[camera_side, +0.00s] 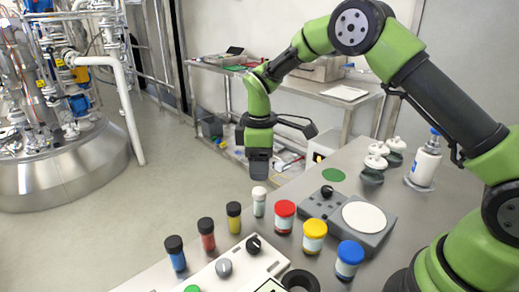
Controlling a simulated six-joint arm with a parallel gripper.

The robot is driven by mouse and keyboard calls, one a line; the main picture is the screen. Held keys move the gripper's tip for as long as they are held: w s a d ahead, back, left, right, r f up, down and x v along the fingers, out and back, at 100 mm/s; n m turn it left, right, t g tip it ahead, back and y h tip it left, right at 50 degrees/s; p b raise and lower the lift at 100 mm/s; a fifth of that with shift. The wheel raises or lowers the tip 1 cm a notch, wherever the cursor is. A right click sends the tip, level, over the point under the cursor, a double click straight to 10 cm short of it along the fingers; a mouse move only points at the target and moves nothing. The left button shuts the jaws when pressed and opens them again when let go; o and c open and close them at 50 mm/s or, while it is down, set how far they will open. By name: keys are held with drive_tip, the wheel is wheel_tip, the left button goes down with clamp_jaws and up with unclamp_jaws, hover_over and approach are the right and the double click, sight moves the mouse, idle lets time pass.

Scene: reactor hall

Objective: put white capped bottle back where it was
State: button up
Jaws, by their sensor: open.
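The white capped bottle (259,205) is a small, pale, clear vial standing upright at the far left edge of the bench. It is at the far end of a row of small bottles. My gripper (258,176) points down just above its white cap, and the two look apart in this side view. My gripper is open, with nothing seen between its fingers; the fingertips are dark and small here. A flat green disc (333,175) lies on the bench to the right of the bottle.
Black-capped bottles, yellow (234,218), red (206,235) and blue (176,254), continue the row. Red-lidded (284,217), yellow-lidded (314,237) and blue-lidded (348,261) jars stand close by. A grey hotplate (325,207), a white knobbed device (240,268), stoppered flasks (373,173) and a wash bottle (426,163) share the bench.

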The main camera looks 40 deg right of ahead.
sight(259, 190)
drive_tip(key=s+r+m+t+y, duration=0.1)
drive_tip(key=s+r+m+t, duration=0.15)
drive_tip(key=s+r, duration=0.45)
drive_tip(key=s+r+m+t, duration=0.1)
drive_tip(key=s+r+m, duration=0.2)
drive_tip(key=r, duration=0.7)
drive_tip(key=s+a+r+m+t+y, duration=0.1)
drive_tip(key=s+m+t, duration=0.2)
drive_tip(key=s+m, duration=0.4)
drive_tip(key=s, duration=0.7)
drive_tip(key=shift+s+r+t, duration=0.3)
drive_tip(key=shift+s+t, duration=0.05)
